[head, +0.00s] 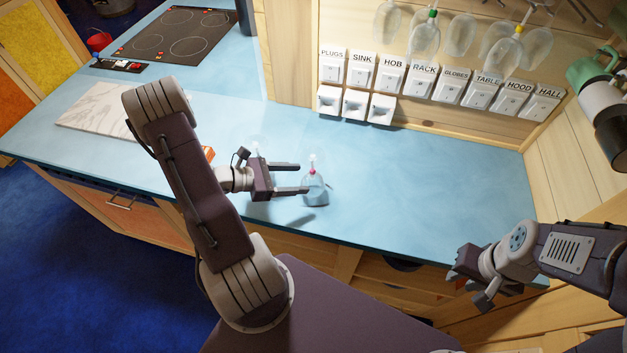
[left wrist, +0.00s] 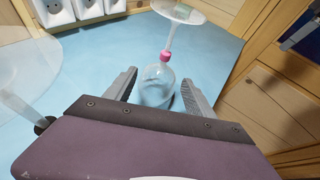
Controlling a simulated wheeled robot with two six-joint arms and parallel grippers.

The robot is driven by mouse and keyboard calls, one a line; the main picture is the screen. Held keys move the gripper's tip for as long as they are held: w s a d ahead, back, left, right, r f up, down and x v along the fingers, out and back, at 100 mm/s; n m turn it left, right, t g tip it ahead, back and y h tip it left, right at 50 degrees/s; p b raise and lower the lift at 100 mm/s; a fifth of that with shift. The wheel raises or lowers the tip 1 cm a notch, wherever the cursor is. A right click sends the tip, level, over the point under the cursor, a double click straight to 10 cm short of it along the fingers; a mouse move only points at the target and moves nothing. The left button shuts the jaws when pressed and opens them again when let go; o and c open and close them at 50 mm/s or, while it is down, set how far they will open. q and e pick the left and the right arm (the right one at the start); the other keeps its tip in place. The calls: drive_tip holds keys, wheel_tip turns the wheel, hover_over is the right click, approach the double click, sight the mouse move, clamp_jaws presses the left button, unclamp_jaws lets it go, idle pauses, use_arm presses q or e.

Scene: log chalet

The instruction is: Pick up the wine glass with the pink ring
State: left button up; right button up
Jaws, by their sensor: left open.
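The wine glass with the pink ring (head: 315,194) stands upside down on the blue worktop, bowl down and foot up. In the left wrist view its clear bowl (left wrist: 157,87) sits between and just beyond my finger tips, with the pink ring on the stem above. My left gripper (head: 303,177) is open, its fingers pointing right at the glass; it also shows in the left wrist view (left wrist: 157,88). I see no grip on the glass. My right gripper (head: 464,268) is low at the right, by the worktop's front edge; its jaw opening is unclear.
Another clear glass (head: 257,146) is partly hidden behind my left gripper. Glasses with green (head: 432,14) and yellow (head: 518,30) rings hang above the labelled switches (head: 424,82). A marble board (head: 97,108) and hob (head: 180,36) lie left. The worktop right of the pink-ringed glass is clear.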

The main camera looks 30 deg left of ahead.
sight(311, 176)
use_arm(q)
drive_tip(key=shift+w+d, duration=0.15)
drive_tip(key=w+d+p, duration=0.1)
drive_tip(key=w+d, duration=0.2)
drive_tip(key=shift+w+d+f+p, duration=0.1)
drive_tip(key=shift+w+p, duration=0.05)
drive_tip(key=shift+p, duration=0.15)
drive_tip(key=shift+w+d+f, duration=0.1)
drive_tip(key=shift+w, duration=0.05)
drive_tip(key=shift+c, duration=0.9)
drive_tip(key=shift+s+a, duration=0.2)
drive_tip(key=c, duration=1)
drive_tip(key=shift+d, duration=0.15)
drive_tip(key=shift+c, duration=0.4)
